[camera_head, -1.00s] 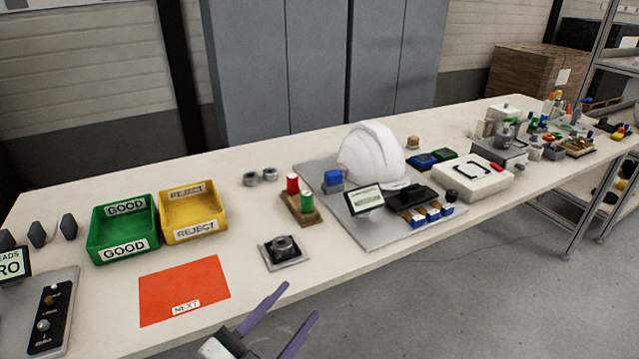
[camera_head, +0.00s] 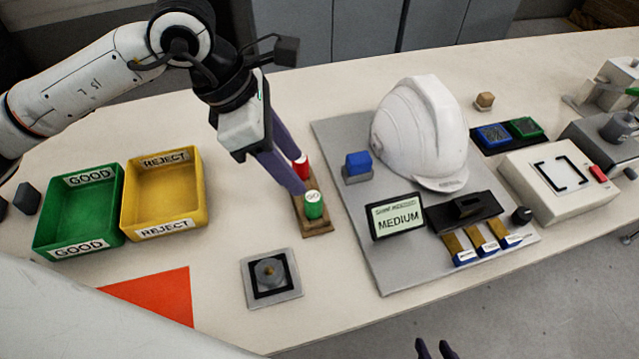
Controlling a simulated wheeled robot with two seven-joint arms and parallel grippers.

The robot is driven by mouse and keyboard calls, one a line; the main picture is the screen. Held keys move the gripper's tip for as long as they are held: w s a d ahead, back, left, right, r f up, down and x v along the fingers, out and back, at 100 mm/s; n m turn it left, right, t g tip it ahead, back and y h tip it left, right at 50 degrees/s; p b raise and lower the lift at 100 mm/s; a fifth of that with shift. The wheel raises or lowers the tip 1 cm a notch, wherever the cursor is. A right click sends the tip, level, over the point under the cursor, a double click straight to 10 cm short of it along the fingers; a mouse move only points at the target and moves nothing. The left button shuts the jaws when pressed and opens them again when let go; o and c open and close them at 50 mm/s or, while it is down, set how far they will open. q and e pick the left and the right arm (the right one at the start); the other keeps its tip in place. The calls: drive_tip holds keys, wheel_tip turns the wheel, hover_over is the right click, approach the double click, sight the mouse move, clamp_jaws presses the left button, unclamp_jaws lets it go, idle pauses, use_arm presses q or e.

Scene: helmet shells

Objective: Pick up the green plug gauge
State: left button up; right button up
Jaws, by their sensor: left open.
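The green plug gauge (camera_head: 313,208) stands upright at the near end of a small wooden stand (camera_head: 317,228), with a pale marked top. The red plug gauge (camera_head: 301,166) stands behind it, partly hidden by the fingers. My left gripper (camera_head: 299,181) reaches down from the upper left. Its purple fingers are open, with the tips close above and behind the green gauge. I cannot tell whether they touch either gauge. Only the purple fingertips of my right gripper (camera_head: 435,349) show at the bottom edge, apart and empty.
A white helmet shell (camera_head: 415,130), a blue block (camera_head: 358,164) and a MEDIUM display (camera_head: 397,216) are on the grey plate right of the stand. Green (camera_head: 108,215) and yellow (camera_head: 199,180) bins are left. A square fixture (camera_head: 290,292) lies in front.

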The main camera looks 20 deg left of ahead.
sight(312, 197)
use_arm(q)
drive_tip(key=x, duration=0.2)
drive_tip(key=p+x, duration=0.1)
drive_tip(key=x, duration=0.2)
drive_tip(key=s+x, duration=0.1)
drive_tip(key=x, duration=0.2)
drive_tip(key=shift+s+d+f, duration=0.1)
drive_tip(key=shift+d+f, duration=0.05)
drive_tip(key=shift+d, duration=0.2)
drive_tip(key=shift+d+f, duration=0.1)
drive_tip(key=shift+f, duration=0.3)
drive_tip(key=shift+c, duration=0.5)
drive_tip(key=c, duration=0.9)
